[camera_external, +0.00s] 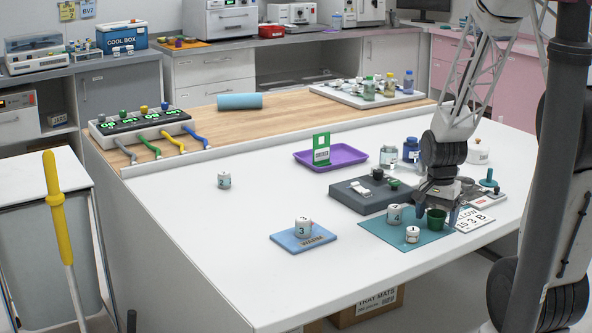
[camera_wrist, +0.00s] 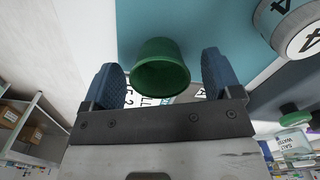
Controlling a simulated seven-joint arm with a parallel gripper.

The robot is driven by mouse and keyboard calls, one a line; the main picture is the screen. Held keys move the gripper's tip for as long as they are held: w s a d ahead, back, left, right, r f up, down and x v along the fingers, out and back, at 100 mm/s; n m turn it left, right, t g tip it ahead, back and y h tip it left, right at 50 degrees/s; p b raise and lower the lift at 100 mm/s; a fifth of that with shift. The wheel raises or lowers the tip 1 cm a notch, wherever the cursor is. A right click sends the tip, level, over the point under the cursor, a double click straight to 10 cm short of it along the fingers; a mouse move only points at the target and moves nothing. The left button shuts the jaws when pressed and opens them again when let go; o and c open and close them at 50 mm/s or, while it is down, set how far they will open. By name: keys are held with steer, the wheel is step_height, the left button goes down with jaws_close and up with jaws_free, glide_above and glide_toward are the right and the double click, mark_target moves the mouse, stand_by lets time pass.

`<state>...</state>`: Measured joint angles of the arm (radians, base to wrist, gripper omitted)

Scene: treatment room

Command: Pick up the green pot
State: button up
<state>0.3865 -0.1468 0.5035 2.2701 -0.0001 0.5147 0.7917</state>
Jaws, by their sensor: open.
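The green pot (camera_external: 436,219) stands on the teal mat (camera_external: 392,238) near the right side of the white table. In the wrist view the pot (camera_wrist: 161,66) sits between the two blue fingertips, with its open mouth toward the camera. My gripper (camera_external: 438,207) is open, at the pot in the external view. In the wrist view my gripper (camera_wrist: 160,82) has a finger on either side of the pot, with a gap at each side. Its palm bar is below the pot in the picture. I cannot tell exactly how far down the fingers reach.
White cup 4 (camera_external: 394,214) and white cup 1 (camera_external: 412,234) stand close by on the teal mat. A dark grey block (camera_external: 368,193) with small items lies behind them. A number card (camera_external: 473,219) lies to the right.

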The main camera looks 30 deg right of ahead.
mark_target(437, 228)
steer(key=shift+c, duration=0.3)
steer(key=c, duration=0.9)
steer(key=shift+r, duration=0.1)
steer(key=shift+r, duration=0.7)
steer(key=shift+s+a+r, duration=0.1)
steer(key=shift+s+r, duration=0.15)
steer(key=shift+r, duration=0.3)
steer(key=shift+s+a+r, duration=0.1)
steer(key=shift+s+r, duration=0.1)
steer(key=shift+r, duration=0.35)
steer(key=s+a+r, duration=0.1)
steer(key=s+a, duration=0.4)
steer(key=s, duration=0.9)
steer(key=shift+a+r, duration=0.15)
steer(key=shift+a, duration=0.05)
